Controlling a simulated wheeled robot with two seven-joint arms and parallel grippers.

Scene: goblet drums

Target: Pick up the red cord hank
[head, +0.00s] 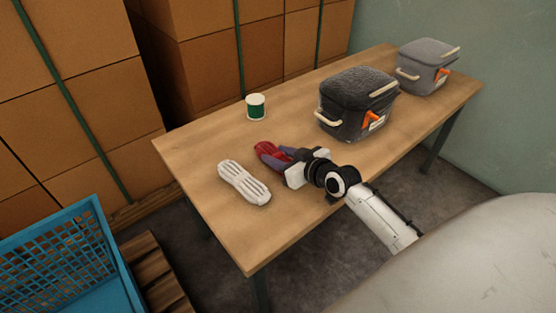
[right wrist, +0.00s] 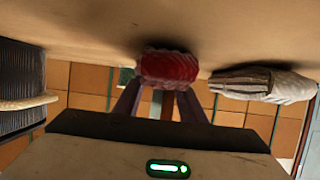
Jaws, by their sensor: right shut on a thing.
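The red cord hank (head: 267,149) is near the middle of the wooden table, just right of a white cord hank (head: 244,182). My right gripper (head: 276,157) reaches in from the lower right and is shut on the red hank, with its purple fingers on either side. In the right wrist view the red hank (right wrist: 168,67) sits at the fingertips, close to the table surface with a dark shadow beside it. I cannot tell whether it touches the table. The white hank (right wrist: 262,83) lies to its right there. My left gripper is not in view.
A green and white spool (head: 256,107) stands behind the hanks. A blue crate (head: 70,260) is at lower left. The table's near left part is clear.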

